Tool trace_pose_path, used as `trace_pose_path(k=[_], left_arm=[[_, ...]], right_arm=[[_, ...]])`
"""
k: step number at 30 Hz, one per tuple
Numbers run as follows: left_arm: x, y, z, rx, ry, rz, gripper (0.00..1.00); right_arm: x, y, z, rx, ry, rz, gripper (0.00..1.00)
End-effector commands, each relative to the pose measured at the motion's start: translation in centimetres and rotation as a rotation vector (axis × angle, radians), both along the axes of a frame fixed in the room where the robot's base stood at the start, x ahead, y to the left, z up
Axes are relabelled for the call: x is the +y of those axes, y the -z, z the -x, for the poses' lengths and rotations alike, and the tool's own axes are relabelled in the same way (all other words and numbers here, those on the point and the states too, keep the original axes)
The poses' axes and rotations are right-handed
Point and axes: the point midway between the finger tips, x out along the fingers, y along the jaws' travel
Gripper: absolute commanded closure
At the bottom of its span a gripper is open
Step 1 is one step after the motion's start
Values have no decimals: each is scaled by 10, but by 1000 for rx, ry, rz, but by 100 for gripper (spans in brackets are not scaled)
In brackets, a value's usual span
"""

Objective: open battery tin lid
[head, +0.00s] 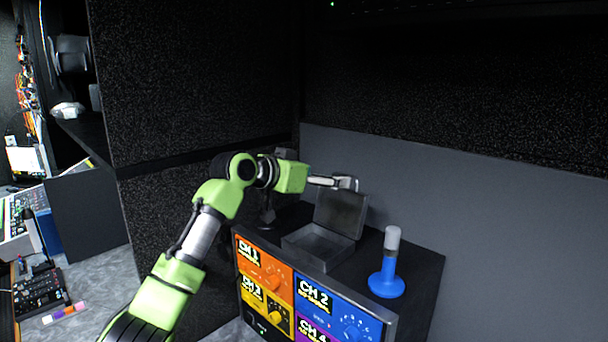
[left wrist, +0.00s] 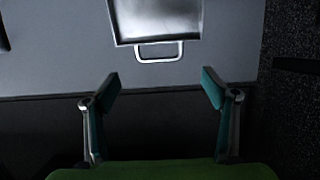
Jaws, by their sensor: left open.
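The grey metal battery tin (head: 318,246) stands on top of the coloured channel box in the head view. Its lid (head: 341,214) is raised, standing nearly upright at the back of the tin, and the inside looks empty. My left gripper (head: 347,184) is at the lid's top edge in the head view. In the left wrist view, the lid (left wrist: 158,18) shows at the top with its wire handle (left wrist: 160,52). The left gripper (left wrist: 160,84) is open there, its fingers spread, with the handle beyond the fingertips and nothing between them. My right gripper is not in view.
The channel box (head: 310,297) has orange, blue, yellow and purple panels. A blue-based stand with a grey top (head: 387,270) stands on it, right of the tin. A grey wall (head: 480,220) is close behind. A dark panel (head: 190,90) rises at left.

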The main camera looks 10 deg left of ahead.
Motion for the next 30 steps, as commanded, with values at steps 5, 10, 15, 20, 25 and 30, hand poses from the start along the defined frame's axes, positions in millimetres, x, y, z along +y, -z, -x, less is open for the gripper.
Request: trace_pose_path(k=[5, 10, 15, 20, 25, 30], left_arm=[[18, -10, 23, -4, -2, 0, 22], [31, -17, 41, -5, -2, 0, 22], [38, -21, 52, -4, -1, 1, 22], [39, -22, 54, -3, -1, 2, 22], [39, -22, 54, -3, -1, 2, 22], [39, -22, 54, -3, -1, 2, 66]], right_arm=[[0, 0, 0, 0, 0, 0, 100], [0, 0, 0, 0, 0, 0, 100], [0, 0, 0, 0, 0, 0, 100], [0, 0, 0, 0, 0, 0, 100], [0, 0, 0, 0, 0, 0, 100], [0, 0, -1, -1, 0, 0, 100]])
